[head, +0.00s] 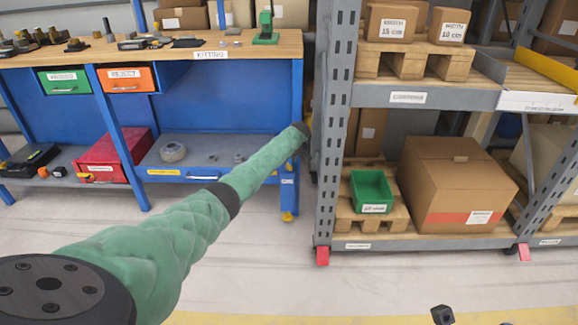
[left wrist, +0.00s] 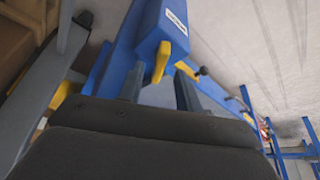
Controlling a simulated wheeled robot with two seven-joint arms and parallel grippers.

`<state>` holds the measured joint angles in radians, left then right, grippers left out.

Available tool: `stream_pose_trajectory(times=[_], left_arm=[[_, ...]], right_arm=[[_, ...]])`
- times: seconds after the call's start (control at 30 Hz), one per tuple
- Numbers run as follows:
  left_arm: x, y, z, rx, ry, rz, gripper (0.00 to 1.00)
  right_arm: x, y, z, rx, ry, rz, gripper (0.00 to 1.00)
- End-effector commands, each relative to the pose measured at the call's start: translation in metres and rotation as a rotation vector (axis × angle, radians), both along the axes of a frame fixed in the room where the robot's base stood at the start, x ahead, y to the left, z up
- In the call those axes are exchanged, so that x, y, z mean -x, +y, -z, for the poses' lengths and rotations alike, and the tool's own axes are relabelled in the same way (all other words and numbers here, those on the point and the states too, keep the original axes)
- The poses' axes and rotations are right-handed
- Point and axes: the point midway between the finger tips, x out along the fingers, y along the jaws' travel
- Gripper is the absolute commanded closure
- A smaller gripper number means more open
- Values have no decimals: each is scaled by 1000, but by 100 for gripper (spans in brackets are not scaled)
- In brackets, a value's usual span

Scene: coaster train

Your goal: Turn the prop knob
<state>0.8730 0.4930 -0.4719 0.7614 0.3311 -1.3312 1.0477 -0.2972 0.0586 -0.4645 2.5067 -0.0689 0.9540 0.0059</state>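A yellow piece that looks like the prop knob (left wrist: 160,62) sticks out from a blue post (left wrist: 152,28) with a white label in the left wrist view. In the head view a yellow piece (head: 288,216) shows low on the blue right leg of the workbench; I cannot tell for sure that it is the same one. My left gripper (left wrist: 158,84) has its two grey fingers apart, with the yellow piece between and slightly beyond them. I see no clear contact. In the head view my left arm reaches to the gap between bench and rack. My right gripper is not in view.
The workbench (head: 200,54) with tools stands at the left. A grey rack (head: 330,130) with cardboard boxes and a green bin (head: 371,188) stands close to the right of my left arm's end. The floor in front is mostly clear; a small dark object (head: 442,314) shows at the bottom.

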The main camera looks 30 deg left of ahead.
Motion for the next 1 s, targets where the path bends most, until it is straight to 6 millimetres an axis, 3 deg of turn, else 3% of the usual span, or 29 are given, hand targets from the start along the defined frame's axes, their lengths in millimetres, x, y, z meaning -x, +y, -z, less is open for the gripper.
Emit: stream_pose_trajectory(times=[0.2,0.53,0.57,0.73,1.0], left_arm=[[-4,7,19,-2,1,1,65],[-5,8,22,-1,-1,1,65],[-5,8,22,-1,0,1,67],[-5,8,22,-1,-1,1,100],[-4,8,21,-1,-1,13,100]], right_arm=[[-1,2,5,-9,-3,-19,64],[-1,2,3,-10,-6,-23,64],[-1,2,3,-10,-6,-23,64],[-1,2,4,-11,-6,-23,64],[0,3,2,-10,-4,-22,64]])
